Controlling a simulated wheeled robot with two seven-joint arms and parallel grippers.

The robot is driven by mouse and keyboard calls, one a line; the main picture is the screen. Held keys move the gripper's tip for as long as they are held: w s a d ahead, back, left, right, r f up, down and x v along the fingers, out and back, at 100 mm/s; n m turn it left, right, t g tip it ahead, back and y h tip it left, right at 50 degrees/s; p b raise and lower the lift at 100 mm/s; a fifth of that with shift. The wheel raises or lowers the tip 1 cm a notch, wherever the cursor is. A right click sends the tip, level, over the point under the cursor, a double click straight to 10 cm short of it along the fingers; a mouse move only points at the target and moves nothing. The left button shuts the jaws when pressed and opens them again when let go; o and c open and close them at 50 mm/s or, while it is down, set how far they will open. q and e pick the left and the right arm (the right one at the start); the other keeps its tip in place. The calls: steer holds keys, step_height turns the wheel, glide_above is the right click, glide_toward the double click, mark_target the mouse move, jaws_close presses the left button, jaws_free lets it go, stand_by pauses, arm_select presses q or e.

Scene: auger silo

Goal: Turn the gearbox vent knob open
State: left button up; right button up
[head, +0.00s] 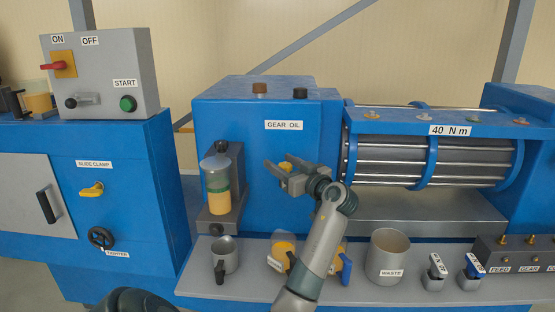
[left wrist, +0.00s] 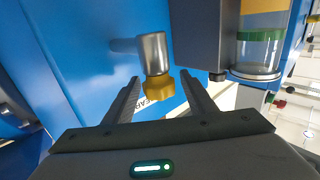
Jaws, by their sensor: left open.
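The blue gearbox (head: 235,120) has a "GEAR OIL" label on its front. In the left wrist view the yellow knob (left wrist: 158,88) sits on a short silver stem (left wrist: 152,52) that sticks out from the blue wall. My left gripper is open, with one finger on each side of the knob near the fingertips; I cannot tell whether either touches it. No vent marking on the knob is readable. My right gripper is not in view.
A sight glass (head: 216,185) stands left of the knob, close to the left fingers in the wrist view (left wrist: 258,52). A roller cage (head: 430,160) lies right.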

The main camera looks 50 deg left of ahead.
arm_select(q)
steer(key=shift+a, duration=1.15)
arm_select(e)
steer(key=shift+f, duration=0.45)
arm_select(q)
steer(key=c, duration=1)
steer(key=shift+c, duration=0.2)
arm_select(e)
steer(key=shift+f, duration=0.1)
arm_select(q)
steer(key=shift+s+n+g+b, duration=0.2)
steer(key=shift+n+g+b, duration=0.6)
steer(key=shift+g+b, duration=0.45)
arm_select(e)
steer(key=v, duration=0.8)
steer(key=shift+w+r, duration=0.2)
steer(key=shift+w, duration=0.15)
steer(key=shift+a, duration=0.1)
